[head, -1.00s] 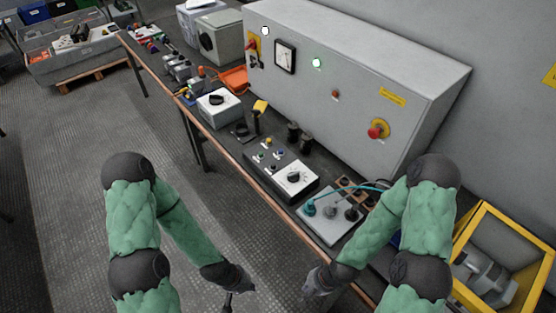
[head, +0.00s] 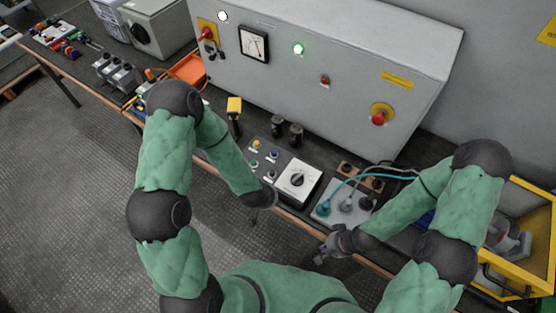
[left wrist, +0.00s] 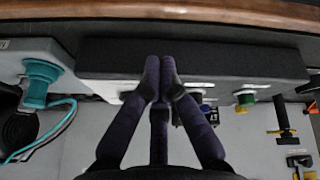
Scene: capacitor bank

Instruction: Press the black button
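I cannot clearly single out a black button; the front of the button area is small and partly near my left arm. My left gripper (head: 254,216) is low at the bench's front edge, before the box. In the left wrist view its fingers (left wrist: 159,62) meet at the tips, empty, in front of the box's dark side (left wrist: 230,60); a green button (left wrist: 246,97) shows. My right gripper (head: 322,258) hangs before the bench, its fingers unclear.
A grey plate with a teal plug and cable (head: 325,208) lies right of the box. A large grey cabinet (head: 350,90) with a red knob (head: 379,117) stands behind. A yellow crate (head: 530,235) is at the right.

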